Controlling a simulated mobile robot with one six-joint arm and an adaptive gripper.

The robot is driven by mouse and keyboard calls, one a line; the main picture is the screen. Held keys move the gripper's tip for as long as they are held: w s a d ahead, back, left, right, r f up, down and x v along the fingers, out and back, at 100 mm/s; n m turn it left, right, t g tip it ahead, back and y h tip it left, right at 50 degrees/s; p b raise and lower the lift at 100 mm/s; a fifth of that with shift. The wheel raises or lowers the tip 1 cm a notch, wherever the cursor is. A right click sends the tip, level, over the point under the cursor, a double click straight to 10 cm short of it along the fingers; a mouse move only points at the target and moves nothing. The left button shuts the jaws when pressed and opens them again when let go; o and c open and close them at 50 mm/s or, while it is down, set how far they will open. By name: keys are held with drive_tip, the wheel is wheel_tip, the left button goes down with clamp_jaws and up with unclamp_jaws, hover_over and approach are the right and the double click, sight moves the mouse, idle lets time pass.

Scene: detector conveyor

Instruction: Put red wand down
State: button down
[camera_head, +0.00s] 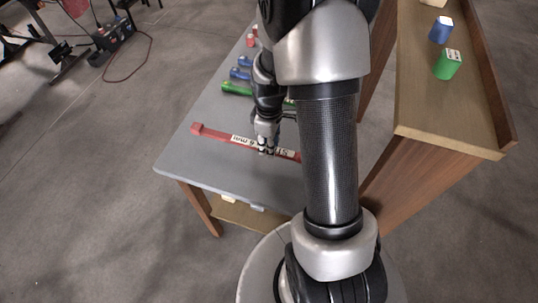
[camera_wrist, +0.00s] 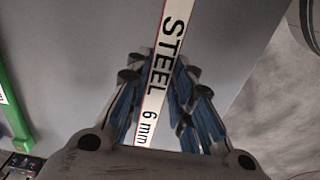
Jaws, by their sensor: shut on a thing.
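The red wand (camera_head: 215,134) lies along the grey table (camera_head: 185,160), crosswise in the head view, with a white label on it. Its right end is hidden behind my arm. In the wrist view the label (camera_wrist: 172,45) reads "STEEL 6 mm" and runs between the fingers. My gripper (camera_head: 266,148) is at the middle of the wand, pointing down. It also shows in the wrist view (camera_wrist: 160,92), with blue finger pads on both sides of the wand, shut on it. I cannot tell whether the wand touches the table or is slightly above it.
A green wand (camera_head: 236,89) and blue pieces (camera_head: 240,74) lie farther back on the table. A wooden shelf (camera_head: 425,105) at the right holds a green block (camera_head: 447,64) and a blue block (camera_head: 440,30). The table's front left is clear.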

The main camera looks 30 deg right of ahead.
sight(269, 159)
drive_tip(key=shift+f+b, duration=0.65)
drive_tip(key=shift+f, duration=1.6)
drive_tip(key=shift+f, duration=0.15)
drive_tip(key=c, duration=1.4)
unclamp_jaws()
